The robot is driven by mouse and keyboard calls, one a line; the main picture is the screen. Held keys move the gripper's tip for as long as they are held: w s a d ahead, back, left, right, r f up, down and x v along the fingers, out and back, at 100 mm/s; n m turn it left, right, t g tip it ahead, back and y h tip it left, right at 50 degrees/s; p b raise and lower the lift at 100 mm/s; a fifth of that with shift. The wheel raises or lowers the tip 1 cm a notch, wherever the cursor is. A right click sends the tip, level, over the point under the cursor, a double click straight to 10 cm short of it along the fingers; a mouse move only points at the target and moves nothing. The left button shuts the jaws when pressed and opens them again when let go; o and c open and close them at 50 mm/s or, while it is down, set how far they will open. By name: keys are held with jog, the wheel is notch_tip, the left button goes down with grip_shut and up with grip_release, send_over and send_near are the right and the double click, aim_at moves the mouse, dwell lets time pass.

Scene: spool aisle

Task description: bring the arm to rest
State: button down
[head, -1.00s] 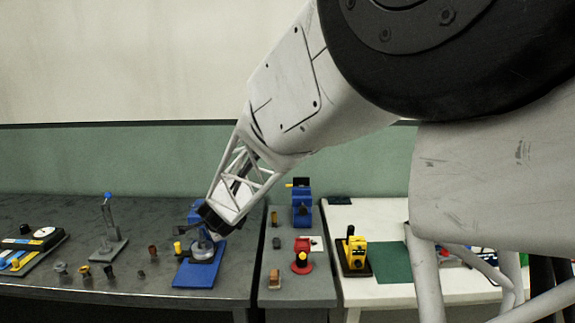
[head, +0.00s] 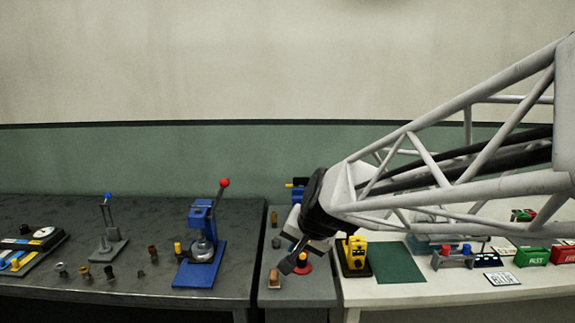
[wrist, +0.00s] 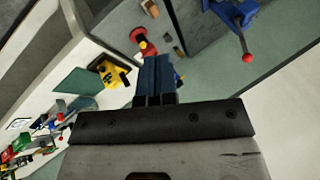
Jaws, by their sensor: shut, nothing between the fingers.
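My gripper (head: 287,268) is over the narrow middle table in the head view, in front of the red stand there. In the wrist view the fingers of my gripper (wrist: 154,62) lie together, with nothing held between them. My arm reaches in from the right edge of the head view, in front of the wall and the white table. The forearm hides part of the things at the back of the middle and white tables.
A blue press (head: 203,240) with a red-knobbed lever stands on the dark table (head: 150,290), near several small cylinders. A yellow device (head: 355,255) and a green mat (head: 398,262) are on the white table (head: 440,290). Red and green bins stand far right.

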jog(key=s+d+f+n+g+h, duration=0.1)
jog(key=s+d+h, duration=0.1)
jog(key=s+d, duration=0.6)
jog(key=s+d+f+n+g+h, duration=0.1)
jog(key=s+d+n+h, duration=0.1)
jog(key=s+d, duration=0.6)
jog(key=s, duration=0.6)
jog(key=shift+d+g, duration=0.25)
jog(key=shift+g, duration=0.15)
